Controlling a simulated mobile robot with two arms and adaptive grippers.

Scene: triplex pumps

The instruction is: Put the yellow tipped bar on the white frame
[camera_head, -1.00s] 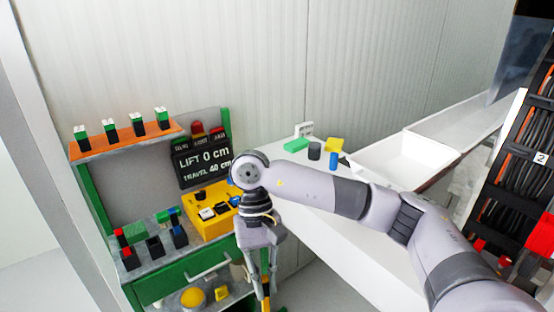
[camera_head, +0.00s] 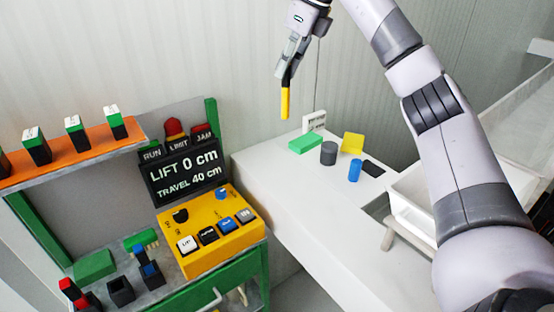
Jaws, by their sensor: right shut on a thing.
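My right gripper (camera_head: 288,80) points down high in the picture, shut on the yellow tipped bar (camera_head: 285,104). The bar hangs upright, its dark upper part between the fingers and its yellow end downward. It shows against the wall, above the far left part of the white table. A small white upright piece with dark marks (camera_head: 314,121), perhaps the white frame, stands at the back of the table, lower and to the right of the bar's tip. The bar and this piece look apart. My left gripper is not in view.
On the white table (camera_head: 290,190) are a green block (camera_head: 305,143), a grey cylinder (camera_head: 328,153), a yellow piece (camera_head: 353,143), a blue cylinder (camera_head: 354,171) and a black flat piece (camera_head: 373,168). A white tray (camera_head: 412,208) is at right. A yellow control box (camera_head: 212,240) stands left.

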